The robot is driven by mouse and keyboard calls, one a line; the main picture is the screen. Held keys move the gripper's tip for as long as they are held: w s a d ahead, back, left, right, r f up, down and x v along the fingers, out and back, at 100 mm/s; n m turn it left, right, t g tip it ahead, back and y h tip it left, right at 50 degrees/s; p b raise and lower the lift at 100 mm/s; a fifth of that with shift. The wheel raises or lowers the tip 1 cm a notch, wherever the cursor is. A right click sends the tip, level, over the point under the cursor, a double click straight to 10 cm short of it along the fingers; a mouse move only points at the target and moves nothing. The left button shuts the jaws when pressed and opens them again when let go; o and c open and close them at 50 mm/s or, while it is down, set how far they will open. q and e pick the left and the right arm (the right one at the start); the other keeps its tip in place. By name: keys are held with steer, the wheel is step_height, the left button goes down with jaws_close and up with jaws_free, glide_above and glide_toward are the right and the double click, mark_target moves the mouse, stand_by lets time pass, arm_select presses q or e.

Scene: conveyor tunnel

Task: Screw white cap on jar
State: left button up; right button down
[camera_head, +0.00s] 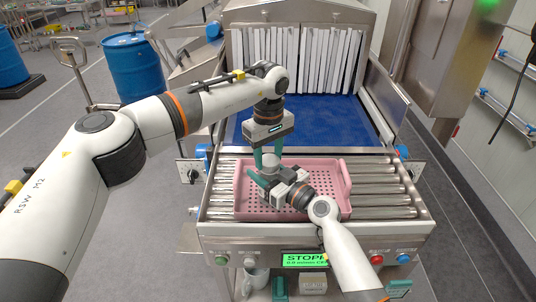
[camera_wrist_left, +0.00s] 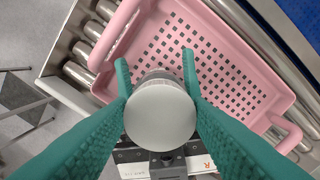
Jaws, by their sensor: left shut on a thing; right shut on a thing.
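The white cap (camera_head: 269,159) is a round, pale disc seen from above in the left wrist view (camera_wrist_left: 160,115). My left gripper (camera_head: 266,152) points straight down, its green fingers shut on the cap from both sides. The jar (camera_head: 270,172) is directly under the cap and mostly hidden by the cap and fingers; a little of its clear side shows behind the cap in the left wrist view (camera_wrist_left: 157,74). My right gripper (camera_head: 265,176) comes in low from the right and is shut on the jar. How far the cap sits on the thread cannot be seen.
A pink perforated tray (camera_head: 343,178) lies under both grippers on the steel rollers (camera_head: 392,190). Behind are a blue belt (camera_head: 325,120) and a tunnel with a strip curtain (camera_head: 300,60). A control panel with a green display (camera_head: 305,260) is in front; a mug (camera_head: 254,281) stands below.

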arm_select(q)
steer(key=m, duration=0.6)
steer(key=shift+w, duration=0.1)
arm_select(e)
steer(key=shift+f, duration=0.1)
arm_select(q)
steer(key=m, duration=0.4)
steer(key=shift+d+m, duration=0.15)
steer(key=shift+m, duration=0.15)
steer(key=o, duration=1)
steer(key=shift+c, duration=0.2)
steer(key=shift+r, duration=0.1)
